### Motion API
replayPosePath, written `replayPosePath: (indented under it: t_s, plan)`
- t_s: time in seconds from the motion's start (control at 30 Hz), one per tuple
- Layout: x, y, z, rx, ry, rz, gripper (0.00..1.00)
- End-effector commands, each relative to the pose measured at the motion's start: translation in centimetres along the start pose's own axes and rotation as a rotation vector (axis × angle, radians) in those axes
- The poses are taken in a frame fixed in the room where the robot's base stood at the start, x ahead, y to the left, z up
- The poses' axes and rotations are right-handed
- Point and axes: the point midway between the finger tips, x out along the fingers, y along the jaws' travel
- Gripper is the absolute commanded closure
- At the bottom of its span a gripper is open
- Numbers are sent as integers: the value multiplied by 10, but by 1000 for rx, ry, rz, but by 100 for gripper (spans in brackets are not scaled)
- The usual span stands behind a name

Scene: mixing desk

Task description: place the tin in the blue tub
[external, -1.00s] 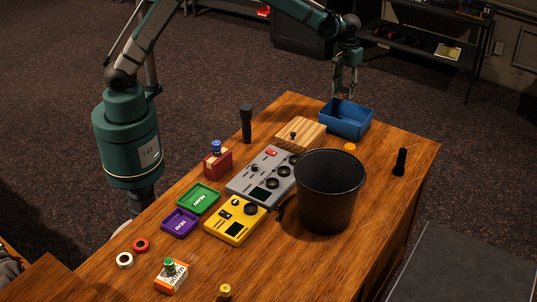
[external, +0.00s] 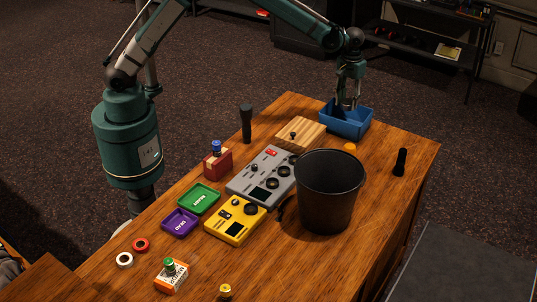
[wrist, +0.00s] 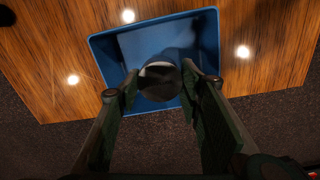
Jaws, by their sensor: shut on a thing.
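The blue tub (external: 345,123) stands at the far end of the desk in the external view. It also shows in the wrist view (wrist: 112,62), under my gripper. My gripper (external: 349,106) reaches down into the tub's opening. In the wrist view my gripper (wrist: 160,82) is shut on the tin (wrist: 160,85), a dark round thing with a greyish top between the fingertips. The tin is over the inside of the tub; I cannot tell whether it touches the floor of the tub. In the external view the tin is hidden by the fingers and the tub wall.
A wooden block (external: 301,133) and a grey mixer box (external: 262,175) stand near the tub. A tall black bucket (external: 328,195) stands in front, with a black upright object (external: 400,161) to the right. The desk's far edge runs close behind the tub.

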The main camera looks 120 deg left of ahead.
Motion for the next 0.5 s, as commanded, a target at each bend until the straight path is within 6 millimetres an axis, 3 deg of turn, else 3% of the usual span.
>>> replayPosePath:
  t_s: [0.17,0.5]
  plan:
    - [7,0,0,0,0,0,76]
    - [51,0,0,0,0,0,76]
